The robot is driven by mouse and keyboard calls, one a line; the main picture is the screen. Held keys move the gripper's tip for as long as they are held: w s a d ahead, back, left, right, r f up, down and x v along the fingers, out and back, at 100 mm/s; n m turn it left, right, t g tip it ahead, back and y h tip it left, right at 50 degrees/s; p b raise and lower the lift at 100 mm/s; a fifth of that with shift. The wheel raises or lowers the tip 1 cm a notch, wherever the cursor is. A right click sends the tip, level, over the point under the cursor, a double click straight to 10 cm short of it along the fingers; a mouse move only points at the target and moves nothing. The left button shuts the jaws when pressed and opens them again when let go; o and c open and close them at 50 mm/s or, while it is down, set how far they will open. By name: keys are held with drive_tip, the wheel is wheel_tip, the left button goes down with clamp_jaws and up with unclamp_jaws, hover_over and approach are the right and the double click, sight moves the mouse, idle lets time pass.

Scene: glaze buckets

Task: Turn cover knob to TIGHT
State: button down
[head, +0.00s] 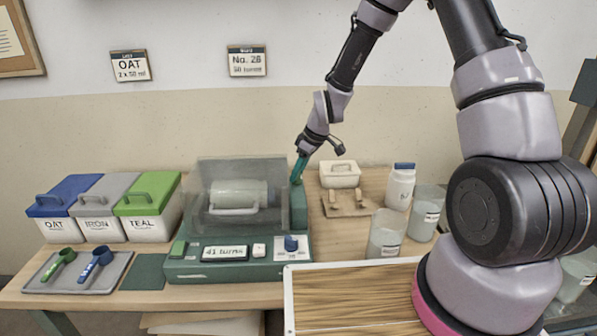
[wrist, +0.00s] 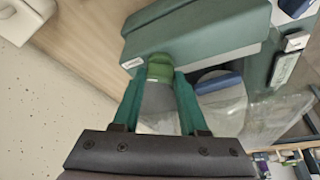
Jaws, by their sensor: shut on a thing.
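The green machine (head: 225,265) stands on the table with a clear cover (head: 240,175) over a pale drum (head: 238,193). The cover looks lowered. My gripper (head: 298,178) reaches down from above to the green housing (head: 298,208) at the machine's right side. In the wrist view, its teal fingers (wrist: 160,80) stand on either side of a green knob (wrist: 159,62) beside that housing and are shut on it. The fingers partly hide the knob. I cannot read a TIGHT mark or the knob's angle.
A blue knob (head: 291,243) and a display reading about "41 turns" (head: 225,252) are on the machine's front. Lidded bins (head: 150,215) stand left. A white box (head: 339,174), a wooden stand (head: 345,205) and jars (head: 387,235) stand right, near my arm.

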drive_tip(key=shift+m+t+h, duration=0.3)
drive_tip(key=shift+m+t, duration=0.1)
drive_tip(key=shift+m, duration=0.8)
drive_tip(key=shift+c, duration=2.2)
unclamp_jaws()
